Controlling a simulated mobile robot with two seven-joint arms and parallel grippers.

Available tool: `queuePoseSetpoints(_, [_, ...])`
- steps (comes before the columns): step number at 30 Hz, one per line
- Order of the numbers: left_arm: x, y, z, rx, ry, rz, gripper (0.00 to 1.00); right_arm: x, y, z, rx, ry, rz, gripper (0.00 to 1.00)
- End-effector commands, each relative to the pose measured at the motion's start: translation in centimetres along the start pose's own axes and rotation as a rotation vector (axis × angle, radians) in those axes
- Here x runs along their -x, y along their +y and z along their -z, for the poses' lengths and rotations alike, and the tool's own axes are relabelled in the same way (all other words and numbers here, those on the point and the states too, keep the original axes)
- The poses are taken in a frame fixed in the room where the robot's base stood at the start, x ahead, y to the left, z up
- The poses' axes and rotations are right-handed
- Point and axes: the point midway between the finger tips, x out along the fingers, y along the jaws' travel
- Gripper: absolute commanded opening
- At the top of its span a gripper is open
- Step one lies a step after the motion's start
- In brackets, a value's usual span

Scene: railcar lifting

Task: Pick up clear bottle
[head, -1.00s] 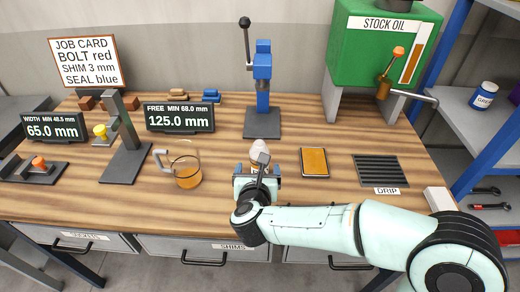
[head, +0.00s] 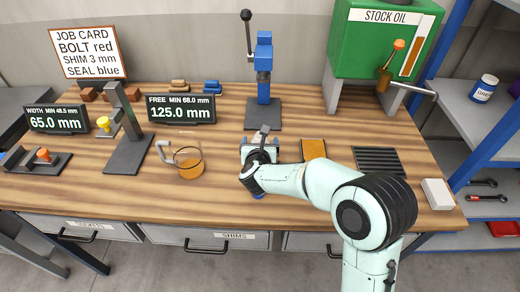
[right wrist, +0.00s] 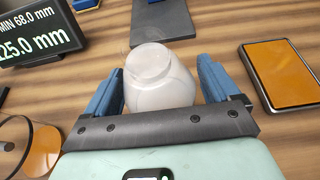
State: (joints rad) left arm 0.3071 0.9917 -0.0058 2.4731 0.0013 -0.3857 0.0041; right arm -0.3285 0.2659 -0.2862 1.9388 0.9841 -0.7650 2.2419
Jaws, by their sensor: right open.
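The clear bottle (right wrist: 160,88) is a whitish, see-through bottle with a narrower neck, shown in the right wrist view. It stands on the wooden bench between the two blue fingers of my right gripper (right wrist: 160,76). The fingers are open, one on each side of the bottle. In the head view my right gripper (head: 260,146) is low over the middle of the bench and hides the bottle. My left gripper is not in view.
An orange pad (head: 314,149) and a drip grate (head: 380,161) lie to the right. A blue press (head: 264,85) stands behind. The bench front is mostly clear.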

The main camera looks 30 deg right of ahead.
Motion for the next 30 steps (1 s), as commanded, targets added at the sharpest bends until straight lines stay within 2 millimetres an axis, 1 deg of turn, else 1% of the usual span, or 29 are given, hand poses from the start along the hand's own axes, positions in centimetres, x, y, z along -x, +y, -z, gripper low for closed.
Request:
queuePoseSetpoints(2, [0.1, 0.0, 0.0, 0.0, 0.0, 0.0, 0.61, -0.4, 0.0, 0.0, 0.001, -0.001, 0.0, 0.89])
queuePoseSetpoints(8, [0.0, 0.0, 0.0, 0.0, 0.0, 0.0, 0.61, -0.4, 0.0, 0.0, 0.001, -0.001, 0.0, 0.89])
queuePoseSetpoints(9, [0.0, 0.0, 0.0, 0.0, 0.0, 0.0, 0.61, -0.4, 0.0, 0.0, 0.001, 0.0, 0.0, 0.76])
queuePoseSetpoints(11, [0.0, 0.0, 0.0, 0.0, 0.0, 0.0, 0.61, -0.4, 0.0, 0.0, 0.001, 0.0, 0.0, 0.56])
queuePoseSetpoints(12, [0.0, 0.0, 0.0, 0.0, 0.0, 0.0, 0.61, -0.4, 0.0, 0.0, 0.001, 0.0, 0.0, 0.43])
queuePoseSetpoints(13, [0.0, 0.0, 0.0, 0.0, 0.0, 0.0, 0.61, -0.4, 0.0, 0.0, 0.001, 0.0, 0.0, 0.33])
queuePoseSetpoints(15, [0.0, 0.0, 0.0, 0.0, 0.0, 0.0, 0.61, -0.4, 0.0, 0.0, 0.0, -0.001, 0.0, 0.25])
queuePoseSetpoints(23, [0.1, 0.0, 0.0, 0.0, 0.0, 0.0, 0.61, -0.3, 0.0, -0.2, -0.001, -0.001, 0.0, 0.25])
queuePoseSetpoints(26, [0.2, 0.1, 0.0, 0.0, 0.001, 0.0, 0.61, -0.1, 0.0, -0.7, -0.003, -0.002, 0.0, 0.25])
queuePoseSetpoints(29, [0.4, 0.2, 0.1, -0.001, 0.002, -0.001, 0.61, 0.3, 0.0, -1.7, -0.003, -0.004, 0.0, 0.25])
queuePoseSetpoints(30, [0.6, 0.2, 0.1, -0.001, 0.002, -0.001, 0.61, 0.5, 0.0, -2.3, -0.004, -0.004, -0.001, 0.25])
